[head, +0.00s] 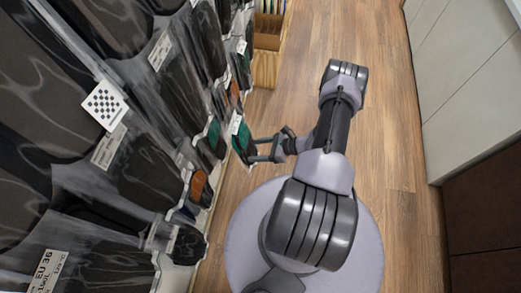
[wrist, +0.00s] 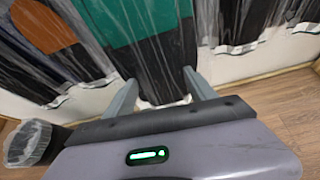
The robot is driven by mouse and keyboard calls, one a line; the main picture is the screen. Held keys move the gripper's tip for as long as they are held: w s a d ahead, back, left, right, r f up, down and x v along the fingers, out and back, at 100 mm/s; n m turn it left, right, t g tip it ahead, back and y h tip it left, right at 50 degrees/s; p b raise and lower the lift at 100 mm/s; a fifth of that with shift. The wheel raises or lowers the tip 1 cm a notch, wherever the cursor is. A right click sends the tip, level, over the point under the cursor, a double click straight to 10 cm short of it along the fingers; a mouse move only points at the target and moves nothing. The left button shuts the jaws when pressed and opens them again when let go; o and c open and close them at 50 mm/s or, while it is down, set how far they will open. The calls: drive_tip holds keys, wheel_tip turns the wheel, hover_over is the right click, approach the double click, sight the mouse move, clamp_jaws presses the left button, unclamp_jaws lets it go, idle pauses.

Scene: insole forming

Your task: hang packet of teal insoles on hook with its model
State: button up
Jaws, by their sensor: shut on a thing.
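My gripper (head: 257,149) reaches left towards the wall of hanging packets and is shut on a clear packet of teal insoles (head: 241,138). In the wrist view the packet (wrist: 135,22) shows teal above and black below, with its lower part between the two fingers (wrist: 158,88). The packet hangs close to the other packets. I cannot tell whether its top touches a hook, as the hooks and the packet's top are hidden.
Clear packets of dark insoles (head: 145,175) fill the rack on the left, some with orange (head: 198,186) or teal parts. A checkered marker (head: 104,104) and white labels sit among them. Wooden bins (head: 265,60) stand at the far end. The wooden floor (head: 395,150) is clear, with cabinets (head: 470,75) at right.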

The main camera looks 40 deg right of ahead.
drive_tip(key=w+a+f, duration=0.1)
drive_tip(key=w+a, duration=0.3)
drive_tip(key=w, duration=0.1)
drive_tip(key=shift+w+a+f, duration=0.2)
drive_tip(key=shift+w, duration=0.15)
idle(0.4)
drive_tip(key=shift+f, duration=0.1)
idle(0.6)
drive_tip(key=o, duration=1.5)
